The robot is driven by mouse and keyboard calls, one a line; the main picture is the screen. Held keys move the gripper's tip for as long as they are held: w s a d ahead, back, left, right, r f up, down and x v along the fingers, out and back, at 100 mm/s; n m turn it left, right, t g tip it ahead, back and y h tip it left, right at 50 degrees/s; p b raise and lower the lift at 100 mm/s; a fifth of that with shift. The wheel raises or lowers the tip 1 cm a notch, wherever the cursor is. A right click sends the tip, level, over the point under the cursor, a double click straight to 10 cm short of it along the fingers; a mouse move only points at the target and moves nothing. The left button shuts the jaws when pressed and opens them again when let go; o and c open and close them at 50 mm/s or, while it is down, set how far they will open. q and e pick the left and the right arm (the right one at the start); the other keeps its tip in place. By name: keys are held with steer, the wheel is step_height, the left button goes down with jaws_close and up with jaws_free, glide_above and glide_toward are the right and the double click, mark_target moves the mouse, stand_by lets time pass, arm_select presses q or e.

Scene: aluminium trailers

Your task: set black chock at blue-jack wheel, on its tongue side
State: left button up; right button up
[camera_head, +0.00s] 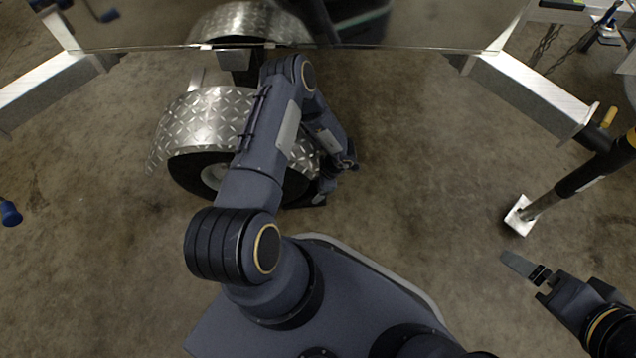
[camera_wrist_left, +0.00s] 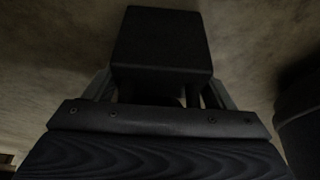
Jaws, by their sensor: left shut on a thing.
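The wheel (camera_head: 185,172) stands under a silver diamond-plate fender (camera_head: 195,118) left of centre in the head view. My left arm reaches across and hides part of both. My left gripper (camera_head: 322,188) is low at the wheel's right side, mostly hidden by its own wrist. It is shut on the black chock (camera_head: 318,201), of which only a dark sliver shows there. The chock (camera_wrist_left: 160,45) fills the upper middle of the left wrist view, between the fingers, close above the floor. Whether it touches the floor or tyre is unclear. My right gripper (camera_head: 522,266) hangs at lower right, holding nothing visible.
A blue handle end (camera_head: 11,212) shows at the left edge. A black jack post with a yellow band (camera_head: 595,170) and white foot (camera_head: 520,215) stands at right. Aluminium rails (camera_head: 530,93) flank the trailer bed. Concrete floor (camera_head: 420,170) is clear between wheel and post.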

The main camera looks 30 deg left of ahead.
arm_select(q)
steer(key=o, duration=1.4)
steer(key=shift+a, duration=0.1)
steer(key=p+v, duration=0.3)
steer(key=v, duration=0.4)
steer(key=shift+d+r+p, duration=0.25)
steer(key=shift+r+p, duration=0.1)
steer(key=shift+r, duration=0.05)
steer(key=shift+d, duration=0.1)
